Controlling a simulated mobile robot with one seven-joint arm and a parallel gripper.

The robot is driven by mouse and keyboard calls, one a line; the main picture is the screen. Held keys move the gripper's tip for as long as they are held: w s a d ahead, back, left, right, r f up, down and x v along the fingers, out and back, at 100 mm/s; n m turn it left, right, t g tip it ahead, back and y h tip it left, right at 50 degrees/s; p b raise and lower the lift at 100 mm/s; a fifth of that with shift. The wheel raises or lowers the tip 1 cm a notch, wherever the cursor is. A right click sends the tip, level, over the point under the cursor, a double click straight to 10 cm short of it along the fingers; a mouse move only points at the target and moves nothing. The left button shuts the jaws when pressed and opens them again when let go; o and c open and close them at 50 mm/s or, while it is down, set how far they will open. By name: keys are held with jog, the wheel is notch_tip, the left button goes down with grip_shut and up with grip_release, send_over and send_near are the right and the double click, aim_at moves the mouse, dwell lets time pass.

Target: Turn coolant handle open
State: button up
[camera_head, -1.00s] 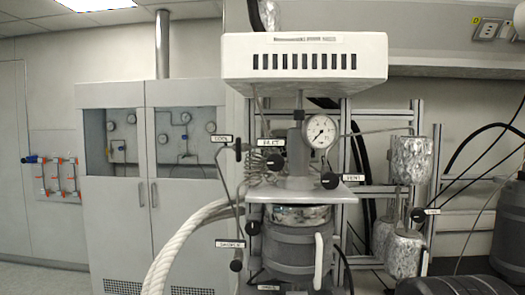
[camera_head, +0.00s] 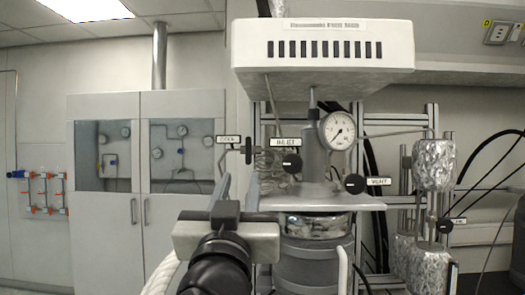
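The coolant handle (camera_head: 248,150) is a small black knob beside the white label reading like "COOL" (camera_head: 229,140), on thin tubing left of the reactor head. My gripper (camera_head: 238,183) is seen from behind at lower centre, its fingers pointing up and away from the camera. The two fingers look apart, with nothing visible between them. The fingertips appear just below the coolant handle in the picture. A gap in depth cannot be judged. My gripper and wrist hide the lower tubing and the lower left of the reactor.
The inlet knob (camera_head: 291,163) and the vent knob (camera_head: 355,184) sit to the right, near a pressure gauge (camera_head: 337,131). A white housing (camera_head: 322,48) overhangs the reactor. Foil-wrapped vessels (camera_head: 434,165) stand at right. A grey cabinet (camera_head: 105,230) stands behind at left.

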aim_at(248, 151)
jog(key=p+x, duration=0.2)
jog(key=x, duration=1.4)
jog(key=shift+w+r+p, duration=0.1)
jog(key=shift+w+p, duration=0.1)
jog(key=shift+p, duration=0.2)
grip_shut()
